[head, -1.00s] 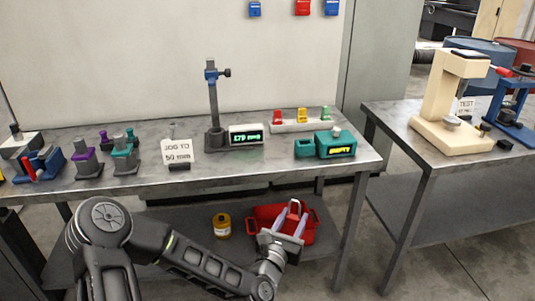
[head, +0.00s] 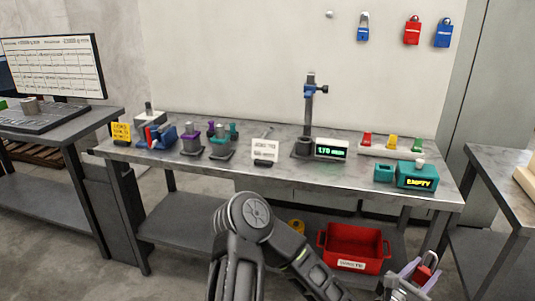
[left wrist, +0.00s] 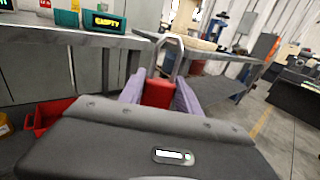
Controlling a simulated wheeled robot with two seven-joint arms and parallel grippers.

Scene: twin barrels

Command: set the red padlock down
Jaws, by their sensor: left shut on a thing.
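The red padlock (head: 423,273) is between the pale purple fingers of my left gripper (head: 419,276), at the lower right of the head view. The left gripper is shut on it. In the left wrist view the padlock (left wrist: 157,93) is upright between the fingers, with its grey shackle pointing up. It is held in the air, below the level of the bench top, right of the red bin in the head view. The padlock's lower end is hidden behind the gripper body in the wrist view. My right gripper is not in view.
A red bin (head: 353,250) stands on the workbench's lower shelf. The steel workbench (head: 285,184) carries gauges, small fixtures and a teal box reading EMPTY (head: 416,176). Blue and red padlocks hang on the wall (head: 412,31), beside a bare peg (head: 329,14). A second bench (head: 490,180) stands at right.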

